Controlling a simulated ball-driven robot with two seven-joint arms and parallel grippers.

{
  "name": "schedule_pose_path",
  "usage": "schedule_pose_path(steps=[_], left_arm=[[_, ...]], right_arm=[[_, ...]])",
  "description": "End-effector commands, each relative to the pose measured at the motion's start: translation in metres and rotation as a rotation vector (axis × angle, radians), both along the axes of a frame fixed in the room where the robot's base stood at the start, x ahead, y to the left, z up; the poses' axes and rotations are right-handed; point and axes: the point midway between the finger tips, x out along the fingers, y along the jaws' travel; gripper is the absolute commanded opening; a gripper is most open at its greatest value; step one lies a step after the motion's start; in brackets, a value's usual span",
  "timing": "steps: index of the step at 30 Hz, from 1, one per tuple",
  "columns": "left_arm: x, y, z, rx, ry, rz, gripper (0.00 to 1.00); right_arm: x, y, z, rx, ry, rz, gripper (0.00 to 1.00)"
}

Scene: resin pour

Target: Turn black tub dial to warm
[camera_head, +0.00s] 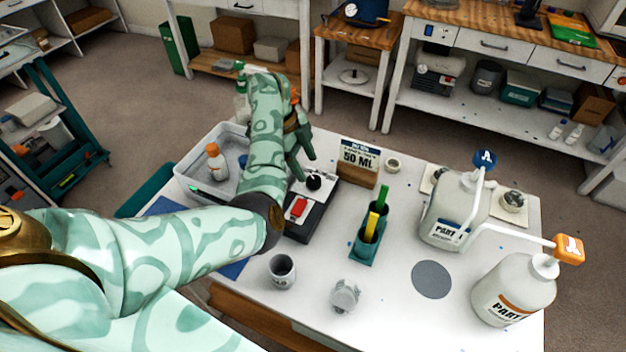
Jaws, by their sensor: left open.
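A low black tub-like unit (306,222) stands on the white table, left of the middle. A round black knob (314,182), which looks like the dial, sits at its back on a pale plate. A red part on a white patch shows nearer the front. The knob's marks are too small to read. My left gripper (302,162) is open, with its green fingers pointing down just behind and left of the knob. I cannot tell whether a finger touches it. My left forearm hides the unit's left side. My right gripper is not in view.
A grey bin (196,178) with an orange-capped bottle (214,160) lies left. A 50 ML sign (358,162), a green holder (368,240), a grey cup (281,270) and a clear cup (345,294) stand nearby. Two pump jugs (450,212) (512,292) stand right.

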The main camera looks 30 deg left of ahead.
Motion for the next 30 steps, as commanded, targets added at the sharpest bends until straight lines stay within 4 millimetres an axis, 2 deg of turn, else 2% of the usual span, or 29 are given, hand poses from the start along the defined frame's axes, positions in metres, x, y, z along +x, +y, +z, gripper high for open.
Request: schedule_pose_path(steps=[1,6,18,19,23,24,30], left_arm=[[0.0,-0.004,-0.015,-0.001,0.003,-0.002,0.57],[0.002,-0.014,-0.035,0.0,0.001,0.0,0.57],[0.003,-0.017,-0.042,0.001,-0.002,0.001,0.57],[0.003,-0.017,-0.042,0.001,-0.002,0.0,0.54],[0.003,-0.017,-0.042,0.001,-0.002,0.0,0.18],[0.003,-0.017,-0.042,0.001,-0.002,0.0,0.13],[0.003,-0.017,-0.042,0.001,-0.002,-0.007,0.13]], right_arm=[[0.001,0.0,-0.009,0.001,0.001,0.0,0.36],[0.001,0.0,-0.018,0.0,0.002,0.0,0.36],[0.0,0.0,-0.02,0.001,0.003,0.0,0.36],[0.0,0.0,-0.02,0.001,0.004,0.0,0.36],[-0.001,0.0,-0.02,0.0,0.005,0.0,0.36],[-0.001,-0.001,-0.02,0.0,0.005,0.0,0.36],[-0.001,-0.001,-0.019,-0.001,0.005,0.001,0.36]])
